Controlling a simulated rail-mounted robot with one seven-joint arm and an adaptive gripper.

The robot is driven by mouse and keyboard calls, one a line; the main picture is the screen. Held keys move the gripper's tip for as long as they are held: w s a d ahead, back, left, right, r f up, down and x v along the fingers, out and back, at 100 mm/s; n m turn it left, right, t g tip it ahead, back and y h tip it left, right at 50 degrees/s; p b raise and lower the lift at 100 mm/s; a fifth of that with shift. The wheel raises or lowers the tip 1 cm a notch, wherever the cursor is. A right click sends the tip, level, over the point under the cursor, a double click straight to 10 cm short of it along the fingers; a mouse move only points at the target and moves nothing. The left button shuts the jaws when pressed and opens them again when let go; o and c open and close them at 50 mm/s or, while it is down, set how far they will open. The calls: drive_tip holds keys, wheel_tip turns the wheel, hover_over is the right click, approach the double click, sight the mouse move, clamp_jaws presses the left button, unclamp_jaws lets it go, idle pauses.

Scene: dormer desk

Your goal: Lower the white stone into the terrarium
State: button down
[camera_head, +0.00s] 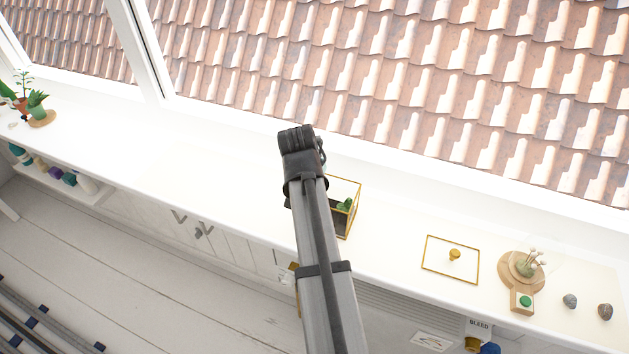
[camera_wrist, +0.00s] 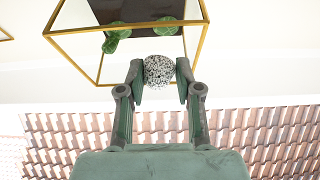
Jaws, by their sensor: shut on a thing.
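The white stone (camera_wrist: 158,71), white with black speckles, is pinched between the fingertips of my gripper (camera_wrist: 159,86) in the wrist view. The terrarium is a glass box with gold edges (camera_wrist: 204,50); dark soil (camera_wrist: 150,8) and green plants (camera_wrist: 116,38) show in it. The stone overlaps the terrarium's near side in this view; I cannot tell whether it is inside the rim. In the head view the terrarium (camera_head: 357,190) stands on the white sill, partly hidden behind my arm. My fingers and the stone are hidden there.
A gold-framed glass lid with a knob (camera_head: 454,255) lies on the sill to the right. Potted plants (camera_head: 38,107) stand far left. The sill between is clear.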

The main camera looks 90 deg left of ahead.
drive_tip(key=shift+f+b, duration=1.15)
drive_tip(key=shift+f, duration=1.5)
drive_tip(key=shift+f+b, duration=0.6)
drive_tip(key=shift+f, duration=0.7)
drive_tip(key=c, duration=0.7)
unclamp_jaws()
